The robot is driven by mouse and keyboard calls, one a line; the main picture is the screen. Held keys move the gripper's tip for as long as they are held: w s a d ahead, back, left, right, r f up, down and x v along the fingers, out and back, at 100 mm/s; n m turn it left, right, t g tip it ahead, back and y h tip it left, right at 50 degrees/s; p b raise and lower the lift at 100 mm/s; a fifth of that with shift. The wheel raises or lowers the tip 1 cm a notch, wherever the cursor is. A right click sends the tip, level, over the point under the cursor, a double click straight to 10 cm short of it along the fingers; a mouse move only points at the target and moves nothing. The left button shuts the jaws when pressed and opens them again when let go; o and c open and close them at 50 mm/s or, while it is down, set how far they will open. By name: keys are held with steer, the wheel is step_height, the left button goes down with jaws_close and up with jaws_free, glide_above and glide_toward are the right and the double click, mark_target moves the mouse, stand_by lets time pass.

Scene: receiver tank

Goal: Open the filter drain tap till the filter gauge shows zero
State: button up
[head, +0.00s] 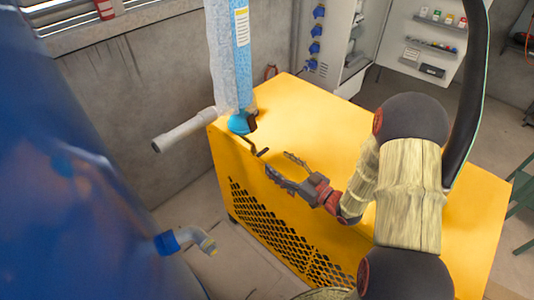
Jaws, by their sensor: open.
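A light blue filter bowl (240,124) hangs at the lower end of the blue upright pipe, above the left end of a yellow cabinet. A small dark crank-like piece (255,148) shows just under the bowl; it looks like the drain tap, but its setting cannot be told. A small dark round part (252,120) sits at the bowl's right side; it may be the gauge, and no dial or needle can be read. My gripper (278,161) is open and empty. Its fingertips point left toward the dark piece, close to it, with a small gap seemingly between them.
The yellow cabinet (300,105) stands under and behind my arm. A grey pipe stub (184,130) sticks out left of the bowl. A large blue tank (70,180) with a tap (185,240) fills the left. An open wall cabinet (425,40) stands at the back.

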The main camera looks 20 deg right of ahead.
mark_target(264, 153)
steer(key=x, duration=0.6)
steer(key=shift+w+a, duration=0.2)
steer(key=shift+w, duration=0.1)
steer(key=shift+c, duration=0.8)
steer(key=c, duration=1)
